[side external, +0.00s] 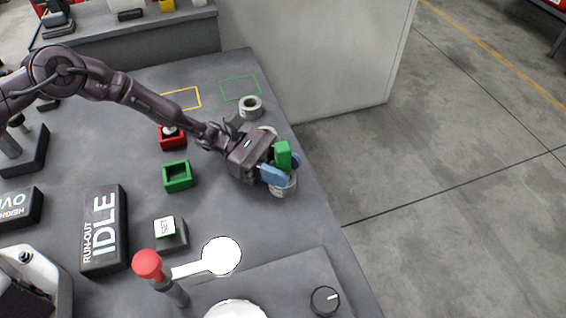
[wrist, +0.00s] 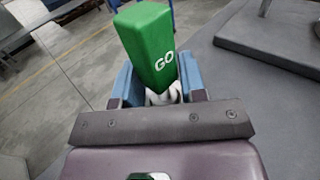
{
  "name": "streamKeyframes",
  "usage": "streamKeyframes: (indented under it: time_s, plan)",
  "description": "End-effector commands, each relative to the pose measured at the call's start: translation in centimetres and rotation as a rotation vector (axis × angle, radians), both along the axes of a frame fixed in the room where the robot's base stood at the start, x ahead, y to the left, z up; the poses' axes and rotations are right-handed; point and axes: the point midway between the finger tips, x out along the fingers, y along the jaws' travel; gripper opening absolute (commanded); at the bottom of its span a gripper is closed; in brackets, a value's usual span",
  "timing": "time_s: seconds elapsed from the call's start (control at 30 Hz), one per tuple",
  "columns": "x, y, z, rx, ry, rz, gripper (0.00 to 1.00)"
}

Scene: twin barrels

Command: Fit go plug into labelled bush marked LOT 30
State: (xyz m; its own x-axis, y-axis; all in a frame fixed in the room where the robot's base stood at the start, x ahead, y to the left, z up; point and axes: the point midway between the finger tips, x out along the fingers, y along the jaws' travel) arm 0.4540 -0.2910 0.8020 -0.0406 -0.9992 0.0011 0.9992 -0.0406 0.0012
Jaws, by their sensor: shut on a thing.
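The go plug (side external: 283,153) has a green block handle. In the wrist view the handle (wrist: 150,45) reads GO, with a pale part below it between the fingers. My gripper (side external: 280,172) is shut on the plug with its blue fingers, also seen in the wrist view (wrist: 158,85). A grey ring-shaped bush (side external: 285,188) is right below the plug, partly hidden by the fingers. I cannot tell whether the plug's end is inside it. A second bush (side external: 250,106) stands farther back; a third (side external: 268,130) is partly hidden behind my gripper. No LOT marking is readable.
An empty green holder (side external: 177,177) and a red holder (side external: 171,138) with something in it stand left of my gripper. Yellow (side external: 182,98) and green (side external: 240,88) outlines mark the table's back. A red-knobbed lever (side external: 148,264) is in front. The table's right edge is close to the bush.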

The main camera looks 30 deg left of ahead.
Motion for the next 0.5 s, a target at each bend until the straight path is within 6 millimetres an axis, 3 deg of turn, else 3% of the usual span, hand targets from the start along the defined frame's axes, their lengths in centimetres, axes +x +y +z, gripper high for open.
streamKeyframes:
  time_s: [0.4,0.43,0.5]
  plan:
    - [-0.01,-0.03,-0.98,-0.001,0.0,0.0,0.08]
    - [-0.02,-0.03,-0.98,-0.001,0.0,0.0,0.43]
    - [-0.05,-0.02,-1.02,0.0,0.001,0.0,0.59]
